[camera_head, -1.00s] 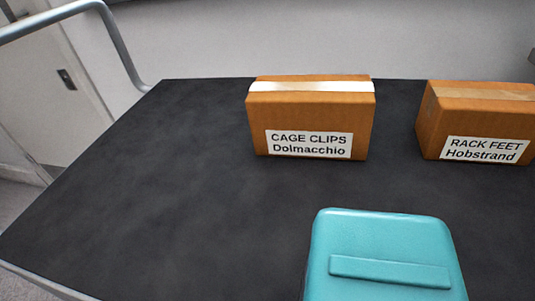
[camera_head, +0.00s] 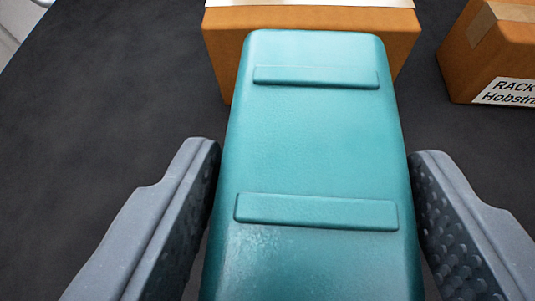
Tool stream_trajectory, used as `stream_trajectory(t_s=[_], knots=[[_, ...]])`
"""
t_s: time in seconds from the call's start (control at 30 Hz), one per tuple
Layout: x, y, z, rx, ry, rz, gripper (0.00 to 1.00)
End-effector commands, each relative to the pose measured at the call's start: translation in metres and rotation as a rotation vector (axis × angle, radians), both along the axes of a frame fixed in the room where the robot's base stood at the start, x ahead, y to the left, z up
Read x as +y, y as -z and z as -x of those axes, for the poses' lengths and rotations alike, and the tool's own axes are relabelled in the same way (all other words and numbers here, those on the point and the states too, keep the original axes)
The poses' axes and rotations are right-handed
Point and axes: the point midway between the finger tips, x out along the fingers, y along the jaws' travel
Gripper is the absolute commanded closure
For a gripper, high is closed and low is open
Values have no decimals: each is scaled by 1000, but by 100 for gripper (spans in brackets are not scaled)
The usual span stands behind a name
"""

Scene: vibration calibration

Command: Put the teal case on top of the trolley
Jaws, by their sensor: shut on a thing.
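The teal case (camera_head: 315,145) fills the middle of the view, a rounded box with two raised bars on its upper face. My gripper (camera_head: 315,175) has one grey finger on each side of the case and is shut on it. The case is in front of a cardboard box and hides most of that box's front. The dark top of the trolley (camera_head: 90,110) spreads below and behind. Whether the case touches the trolley top cannot be seen.
The cardboard box (camera_head: 222,45) with a white strip stands just beyond the case. The dark surface at the left is clear.

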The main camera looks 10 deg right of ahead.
Motion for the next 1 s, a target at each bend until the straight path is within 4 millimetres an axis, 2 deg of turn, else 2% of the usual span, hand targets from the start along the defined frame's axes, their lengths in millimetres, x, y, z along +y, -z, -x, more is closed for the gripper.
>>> stream_trajectory(t_s=[0.2, 0.43, 0.67, 0.7, 0.73, 0.77, 1.0], knots=[[0, 1, -8, 1, 3, -1, 80], [1, 35, -7, 2, -1, 1, 80], [2, 36, -7, 0, -2, 0, 80], [2, 36, -7, 0, -2, -1, 34], [2, 36, -7, 0, -2, -1, 26], [2, 36, -7, 0, -1, 0, 21], [2, 36, -6, 0, -2, 0, 21]])
